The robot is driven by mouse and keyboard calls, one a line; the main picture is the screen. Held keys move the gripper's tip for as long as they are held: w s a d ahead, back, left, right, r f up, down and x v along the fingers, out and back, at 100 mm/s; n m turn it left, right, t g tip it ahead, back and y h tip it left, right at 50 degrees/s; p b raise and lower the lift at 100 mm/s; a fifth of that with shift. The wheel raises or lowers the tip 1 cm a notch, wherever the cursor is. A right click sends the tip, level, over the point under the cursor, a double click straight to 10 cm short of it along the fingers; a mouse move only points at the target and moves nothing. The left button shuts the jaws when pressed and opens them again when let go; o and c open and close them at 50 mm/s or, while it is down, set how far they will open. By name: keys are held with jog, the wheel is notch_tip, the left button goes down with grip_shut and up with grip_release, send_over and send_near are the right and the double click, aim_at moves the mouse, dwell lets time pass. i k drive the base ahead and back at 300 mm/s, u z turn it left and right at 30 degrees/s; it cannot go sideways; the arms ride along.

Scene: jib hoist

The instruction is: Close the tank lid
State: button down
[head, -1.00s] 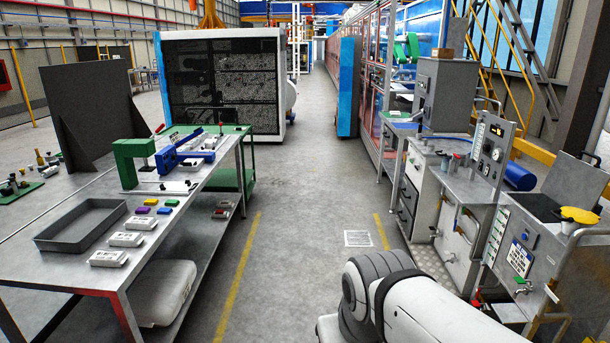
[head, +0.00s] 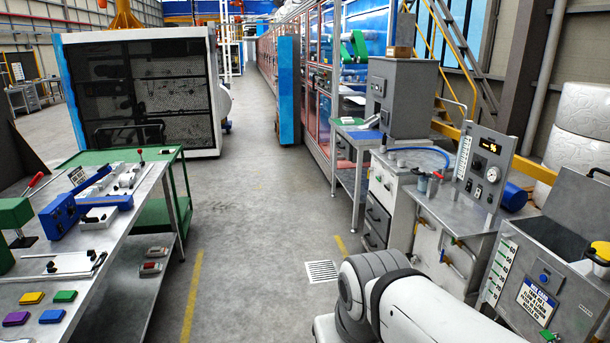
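The grey metal tank (head: 522,262) stands at the right edge of the head view, with level marks and a blue-and-white sign on its front. Its lid (head: 588,205) is open, raised upright at the back of the tank, with a dark handle at its top edge. The dark tank opening shows below the lid. My white arm shows at the bottom centre-right, to the left of the tank. My gripper is out of view.
A workbench (head: 150,215) with blue and green fixtures stands at left. A grey cabinet with a gauge panel (head: 484,165) stands beside the tank. A yellow object (head: 601,252) is at the tank's right. The floor aisle (head: 255,240) between is clear.

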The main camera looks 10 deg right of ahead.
aim_at(581, 203)
jog(key=z, duration=0.4)
jog(key=i, duration=1.55)
jog(key=z, duration=1.15)
jog(key=i, duration=1.15)
jog(key=z, duration=1.15)
jog(key=i, duration=0.5)
jog(key=z, duration=0.3)
